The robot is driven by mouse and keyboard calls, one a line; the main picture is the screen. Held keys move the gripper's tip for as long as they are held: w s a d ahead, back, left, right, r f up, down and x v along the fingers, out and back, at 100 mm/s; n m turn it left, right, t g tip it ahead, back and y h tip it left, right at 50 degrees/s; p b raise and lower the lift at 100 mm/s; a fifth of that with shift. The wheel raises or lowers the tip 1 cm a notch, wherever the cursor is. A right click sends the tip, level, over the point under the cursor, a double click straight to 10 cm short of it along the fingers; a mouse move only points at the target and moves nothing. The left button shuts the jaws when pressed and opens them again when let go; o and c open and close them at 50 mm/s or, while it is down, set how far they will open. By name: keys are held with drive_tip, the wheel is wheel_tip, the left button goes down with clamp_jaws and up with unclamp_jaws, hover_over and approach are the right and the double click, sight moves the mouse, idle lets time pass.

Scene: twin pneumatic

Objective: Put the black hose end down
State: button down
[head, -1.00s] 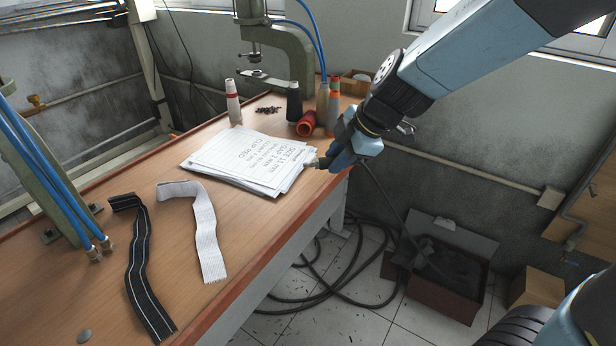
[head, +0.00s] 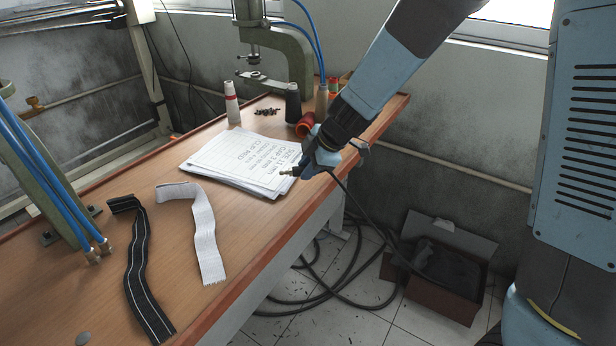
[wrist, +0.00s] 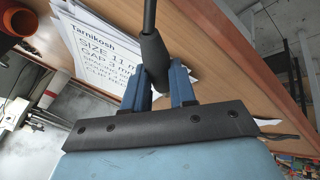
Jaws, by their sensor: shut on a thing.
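My gripper (head: 305,168) is shut on the black hose end (head: 288,173), at the right edge of the table beside the paper stack. The brass-coloured tip of the hose end points left, over the edge of the papers. In the wrist view the two blue fingers of my gripper (wrist: 167,88) clasp the dark sleeve of the hose end (wrist: 153,55). The black hose (head: 349,196) runs from my gripper down past the table edge to the floor. I cannot tell whether the hose end touches the papers or the table.
The paper stack (head: 240,160) lies on the wooden table (head: 255,235). Thread cones, including a black one (head: 293,102), and a green press (head: 285,45) stand behind. Black (head: 143,270) and white (head: 206,235) straps lie left. A cardboard box (head: 440,285) sits on the floor. Bare table lies right of the white strap.

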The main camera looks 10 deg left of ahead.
drive_tip(key=shift+w+a+f, duration=0.1)
drive_tip(key=shift+w+f, duration=0.05)
drive_tip(key=shift+f, duration=1.6)
drive_tip(key=shift+f, duration=0.1)
drive_tip(key=c, duration=1.2)
unclamp_jaws()
drive_tip(key=shift+r, duration=0.45)
drive_tip(key=v, duration=1.1)
drive_tip(key=shift+d+r, duration=0.15)
drive_tip(key=shift+d, duration=0.05)
